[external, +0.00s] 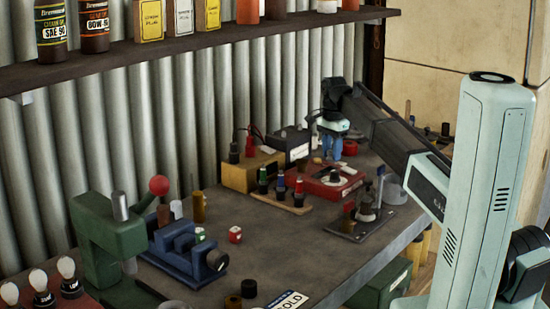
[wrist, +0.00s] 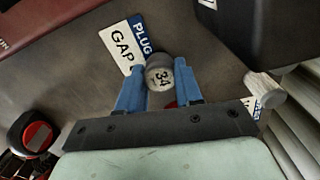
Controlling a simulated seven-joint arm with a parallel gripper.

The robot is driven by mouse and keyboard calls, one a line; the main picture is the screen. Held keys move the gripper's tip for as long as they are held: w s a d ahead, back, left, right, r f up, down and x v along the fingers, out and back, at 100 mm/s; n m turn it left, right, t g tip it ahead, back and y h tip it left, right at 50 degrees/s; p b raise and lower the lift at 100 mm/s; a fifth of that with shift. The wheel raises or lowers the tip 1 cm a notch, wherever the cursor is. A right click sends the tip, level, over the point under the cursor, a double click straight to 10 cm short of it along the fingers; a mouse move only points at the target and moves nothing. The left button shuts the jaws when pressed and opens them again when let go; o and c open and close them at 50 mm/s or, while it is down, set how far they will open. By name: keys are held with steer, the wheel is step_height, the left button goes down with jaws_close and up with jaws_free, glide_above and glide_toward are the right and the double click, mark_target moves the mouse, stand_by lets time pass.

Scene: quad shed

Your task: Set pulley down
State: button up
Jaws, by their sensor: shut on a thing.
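My gripper (external: 328,156) is over the back right of the bench, pointing down beside the red box with a pale dial (external: 322,184). In the wrist view its two blue fingers (wrist: 160,82) are closed on a small round grey piece with a pale label reading 34, the pulley (wrist: 158,66). The pulley is hard to make out in the external view, where the fingers and the clutter hide it. I cannot tell whether it touches the bench.
A PLUG GAP card (wrist: 119,45) lies close by the fingers. A dark box (wrist: 275,30) and a white-capped piece (wrist: 262,86) are at right. A black and red round thing (wrist: 36,134) is at left. The blue vise (external: 185,250) stands in front; mid-bench (external: 270,235) is clear.

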steer(key=shift+f, duration=0.15)
steer(key=o, duration=1)
steer(key=shift+o, duration=0.2)
step_height(320, 180, up, 12)
steer(key=shift+r, duration=0.2)
